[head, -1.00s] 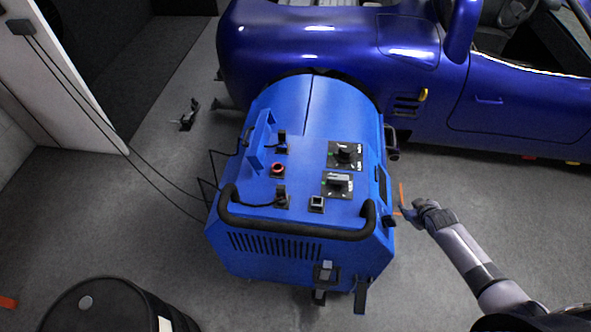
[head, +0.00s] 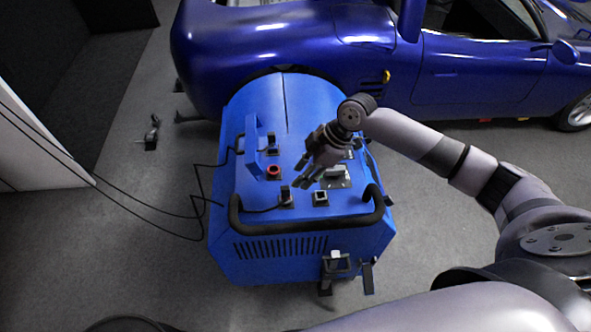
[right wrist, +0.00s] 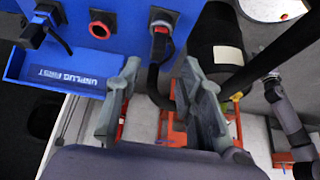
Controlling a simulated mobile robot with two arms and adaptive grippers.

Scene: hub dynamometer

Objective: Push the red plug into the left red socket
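The red plug (right wrist: 160,44) shows in the right wrist view as a dark body with a red part at a black square fitting, its black cable hanging down; I cannot tell how deep it sits. In the head view its dark body (head: 285,194) stands near the black handle. A round red-ringed fitting (head: 273,172), perhaps a red socket, is beside it and also shows in the right wrist view (right wrist: 101,24). My right gripper (head: 304,174) is open above the panel. In the right wrist view its fingers (right wrist: 158,76) are apart, with the cable seen between them. My left gripper is out of view.
A second black plug (head: 271,148) stands beside a blue tray (right wrist: 48,66) marked "UNPLUG FIRST". A black handle bar (head: 305,224) crosses the front of the blue machine (head: 250,110). Cables (head: 165,211) run left over the floor. A blue car (head: 260,50) stands behind.

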